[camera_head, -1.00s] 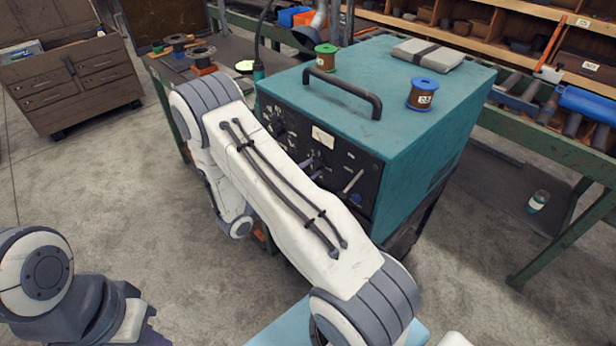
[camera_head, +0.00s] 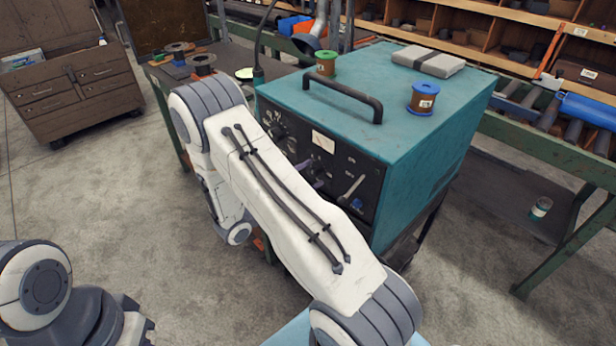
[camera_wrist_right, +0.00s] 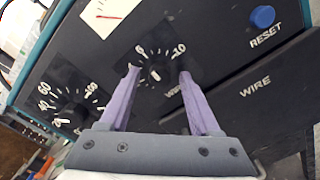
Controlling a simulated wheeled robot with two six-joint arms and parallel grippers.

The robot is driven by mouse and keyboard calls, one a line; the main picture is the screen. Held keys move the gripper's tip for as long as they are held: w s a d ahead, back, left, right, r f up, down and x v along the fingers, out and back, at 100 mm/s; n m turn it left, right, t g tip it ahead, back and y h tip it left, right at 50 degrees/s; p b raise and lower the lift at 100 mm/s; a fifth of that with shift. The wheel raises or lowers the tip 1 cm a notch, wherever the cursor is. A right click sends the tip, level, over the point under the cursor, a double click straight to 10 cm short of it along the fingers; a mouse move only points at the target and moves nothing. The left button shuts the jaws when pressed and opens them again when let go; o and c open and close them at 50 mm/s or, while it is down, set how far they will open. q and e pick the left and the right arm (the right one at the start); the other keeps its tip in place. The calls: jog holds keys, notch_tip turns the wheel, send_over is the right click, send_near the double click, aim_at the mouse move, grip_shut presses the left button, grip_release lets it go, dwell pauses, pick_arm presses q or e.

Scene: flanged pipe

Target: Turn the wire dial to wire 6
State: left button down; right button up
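The wire dial (camera_wrist_right: 155,72) is a small black knob in a ring of white marks on the dark front panel (camera_wrist_right: 220,35) of a teal machine. In the right wrist view, the two purple fingers of my right gripper (camera_wrist_right: 160,73) are open, one on each side of the dial. I cannot tell whether they touch it. The number its pointer faces is too small to read. In the head view, my right gripper (camera_head: 312,174) is at the panel, partly hidden by my right arm. My left arm (camera_head: 45,287) shows at lower left; its gripper is out of view.
A second, larger dial (camera_wrist_right: 72,108) lies to the left and a blue reset button (camera_wrist_right: 262,16) to the upper right in the wrist view. A lever (camera_head: 352,189) sits on the panel. Spools, including a blue one (camera_head: 423,97), stand on the machine's top (camera_head: 390,75).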

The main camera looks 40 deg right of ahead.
jog(key=a+b, duration=0.2)
jog(key=a, duration=0.8)
jog(key=shift+s+a+b, duration=0.25)
jog(key=shift+s+b, duration=0.15)
jog(key=shift+s, duration=0.05)
jog(key=s+a+r+m+y, duration=0.1)
jog(key=s+a+r+y, duration=0.2)
jog(key=s+a+y, duration=0.6)
jog(key=s+a+r+m+g+y, duration=0.1)
jog(key=s+a+r+y, duration=0.1)
jog(key=s+a+y, duration=0.8)
jog(key=s+a, duration=0.1)
jog(key=a, duration=0.3)
jog(key=shift+r+m+g, duration=0.3)
jog(key=shift+r, duration=0.1)
